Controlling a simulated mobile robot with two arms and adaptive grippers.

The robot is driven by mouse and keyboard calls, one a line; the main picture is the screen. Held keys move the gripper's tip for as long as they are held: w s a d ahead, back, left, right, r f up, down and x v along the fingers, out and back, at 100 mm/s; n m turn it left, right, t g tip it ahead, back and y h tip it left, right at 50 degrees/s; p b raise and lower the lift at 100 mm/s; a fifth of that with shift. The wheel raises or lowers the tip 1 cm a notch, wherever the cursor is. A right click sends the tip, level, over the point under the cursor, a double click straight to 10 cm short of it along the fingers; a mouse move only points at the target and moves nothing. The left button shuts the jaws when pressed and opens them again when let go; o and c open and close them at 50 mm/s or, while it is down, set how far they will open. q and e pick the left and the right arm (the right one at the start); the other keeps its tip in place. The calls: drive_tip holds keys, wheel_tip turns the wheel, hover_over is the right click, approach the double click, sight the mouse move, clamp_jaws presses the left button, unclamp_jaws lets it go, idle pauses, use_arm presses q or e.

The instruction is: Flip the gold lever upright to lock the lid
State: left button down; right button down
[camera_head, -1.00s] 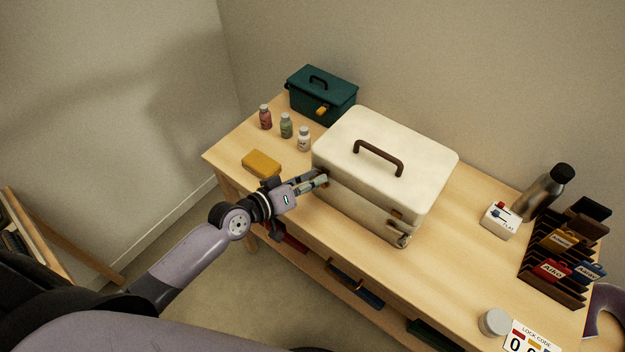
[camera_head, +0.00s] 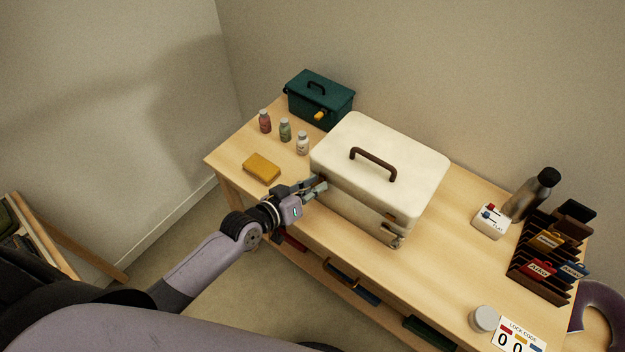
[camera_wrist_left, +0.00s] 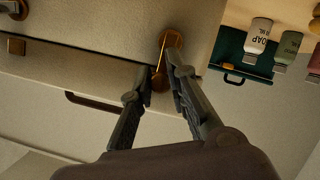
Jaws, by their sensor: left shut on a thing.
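The white case (camera_head: 378,150) stands on the wooden table with its lid down and a brown handle (camera_head: 373,163) on top. The gold lever (camera_wrist_left: 171,40) is at the case's left front end and shows best in the left wrist view, crossing the lid seam. My left gripper (camera_head: 319,188) is at that front face, and it also shows in the left wrist view (camera_wrist_left: 158,76). It is shut on the lever's rounded end, its fingers on either side. The fingers hide part of the lever, so its exact tilt is hard to tell. My right gripper is out of view.
Another latch (camera_head: 394,238) is at the case's right front. Several bottles, a yellow sponge (camera_head: 262,168) and a green toolbox (camera_head: 320,98) stand to the left. A white switch box (camera_head: 490,222), a flask (camera_head: 532,194) and a rack (camera_head: 540,268) stand to the right.

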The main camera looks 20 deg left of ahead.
use_arm(q)
drive_tip(key=c, duration=1.5)
unclamp_jaws()
drive_tip(key=shift+c, duration=0.2)
drive_tip(key=shift+s, duration=0.1)
drive_tip(key=v, duration=1.2)
drive_tip(key=s+a+f+g+y, duration=0.2)
drive_tip(key=s+a+f, duration=0.1)
drive_tip(key=f, duration=0.7)
drive_tip(key=s+a+f+g+y, duration=0.1)
drive_tip(key=s+a+f, duration=0.2)
drive_tip(key=f, duration=0.7)
drive_tip(key=s+a+f+g+y, duration=0.2)
drive_tip(key=s+a+f, duration=0.1)
drive_tip(key=f, duration=0.6)
drive_tip(key=s+d+f+m+g, duration=0.1)
drive_tip(key=s+d+f+g, duration=0.1)
drive_tip(key=s+f, duration=0.6)
drive_tip(key=s+d+f+m+g+y, duration=0.1)
drive_tip(key=s+f+g, duration=0.3)
drive_tip(key=s+f, duration=0.4)
drive_tip(key=s+d, duration=0.1)
drive_tip(key=s, duration=0.6)
drive_tip(key=shift+s+d+f+m+g, duration=0.3)
drive_tip(key=shift+s+m, duration=0.05)
drive_tip(key=shift+m, duration=0.05)
